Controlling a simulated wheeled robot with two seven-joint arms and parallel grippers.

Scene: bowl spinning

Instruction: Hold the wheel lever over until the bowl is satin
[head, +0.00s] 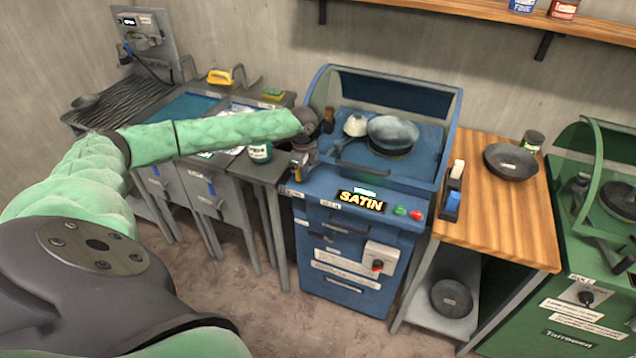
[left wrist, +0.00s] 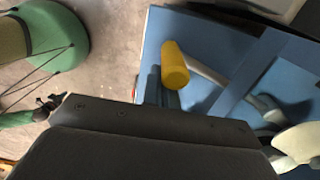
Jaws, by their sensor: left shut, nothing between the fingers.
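The blue wheel machine (head: 340,235) has a grey bowl (head: 392,130) on its wheel under a raised clear hood. The wheel lever with a yellow grip (left wrist: 175,66) shows in the left wrist view, just beyond the dark gripper body. My left gripper (head: 301,163) is at the machine's left front corner, by the lever, shut with nothing held. In the head view my arm and wrist partly hide the lever; I cannot tell whether the fingers touch it. My right gripper is out of view.
A green and a red button (head: 417,215) sit right of the display. A wooden bench (head: 500,215) with a dark bowl (head: 511,162) stands to the right, then a green machine (head: 575,250).

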